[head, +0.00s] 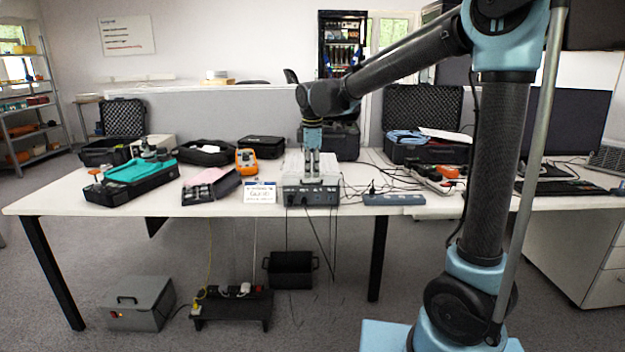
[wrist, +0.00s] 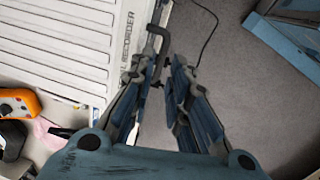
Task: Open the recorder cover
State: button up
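The recorder (head: 313,194) is a light grey box at the front edge of the table. In the wrist view its ribbed white cover (wrist: 62,45) lies flat and looks closed, with the word RECORDER along its edge. A dark handle-like bar (wrist: 157,32) sticks out at that edge. My gripper (head: 311,172) points down over the recorder in the head view. In the wrist view my gripper (wrist: 160,78) has its fingers apart, one over the cover's edge and one beyond it. The bar reaches between the fingertips; whether they touch it I cannot tell.
An orange meter (head: 246,161) and an open dark case (head: 212,185) stand left of the recorder. A white sign (head: 260,192) is close to its left front. Cables and a blue-grey power strip (head: 394,199) lie to its right. Floor shows beyond the table edge.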

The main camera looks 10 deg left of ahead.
aim_at(312, 176)
jog(key=shift+w+f, duration=0.15)
jog(key=shift+f, duration=0.75)
jog(key=shift+w+f, duration=0.15)
jog(key=shift+f, duration=0.75)
grip_shut()
jog(key=shift+r, duration=0.1)
